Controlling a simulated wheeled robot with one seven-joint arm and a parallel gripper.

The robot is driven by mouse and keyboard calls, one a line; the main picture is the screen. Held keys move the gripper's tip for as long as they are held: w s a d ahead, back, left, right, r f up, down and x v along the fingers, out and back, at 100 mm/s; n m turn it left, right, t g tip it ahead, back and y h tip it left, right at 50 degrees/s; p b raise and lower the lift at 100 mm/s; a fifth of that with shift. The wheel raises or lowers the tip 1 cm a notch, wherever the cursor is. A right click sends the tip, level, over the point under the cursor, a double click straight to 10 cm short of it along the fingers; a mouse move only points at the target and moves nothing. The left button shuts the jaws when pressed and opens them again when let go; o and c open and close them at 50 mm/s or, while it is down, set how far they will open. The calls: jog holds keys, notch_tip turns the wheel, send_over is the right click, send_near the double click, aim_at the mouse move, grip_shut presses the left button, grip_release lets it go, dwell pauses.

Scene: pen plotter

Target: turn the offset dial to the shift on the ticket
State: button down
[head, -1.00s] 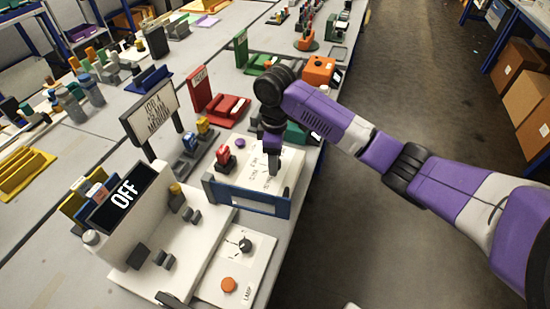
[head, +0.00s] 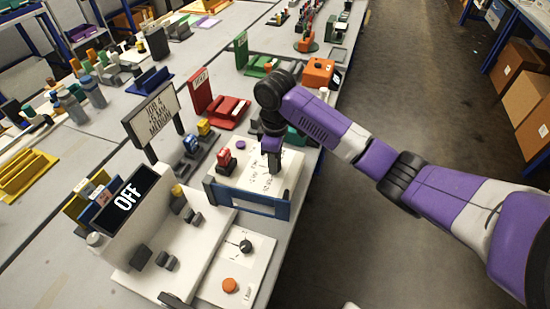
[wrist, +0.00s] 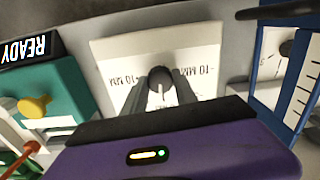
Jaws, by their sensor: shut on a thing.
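The offset dial (wrist: 161,77) is a dark round knob with a pale line on top, on a white panel (wrist: 113,49) printed with "10 MM" markings. My gripper (wrist: 160,92) has its two dark fingers on either side of the knob, shut on it. The pale line points toward my gripper's body in the wrist view. In the head view my gripper (head: 272,162) is down at the white panel and hides the knob. The ticket (head: 154,113) is an upright dark-framed sign reading "JOB 4", a shift in MM and "MEDIUM"; the shift figure is hard to read.
A white machine with an "OFF" display (head: 127,201), a smaller black knob (head: 245,246) and an orange button (head: 229,285) stand in front. A blue rail (head: 247,199) edges the panel. A red-topped block (head: 224,157) stands close left of my gripper. The aisle right is clear.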

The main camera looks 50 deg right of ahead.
jog(key=m+p, duration=0.4)
jog(key=shift+a+r+p, duration=0.15)
jog(key=shift+r+p, duration=0.15)
jog(key=shift+p, duration=0.05)
jog(key=m+p, duration=0.3)
jog(key=shift+f+m, duration=0.2)
jog(key=shift+m, duration=0.1)
jog(key=c, duration=1)
grip_release()
jog(key=shift+o, duration=0.2)
jog(key=shift+r, duration=3.85)
jog(key=shift+w, duration=0.1)
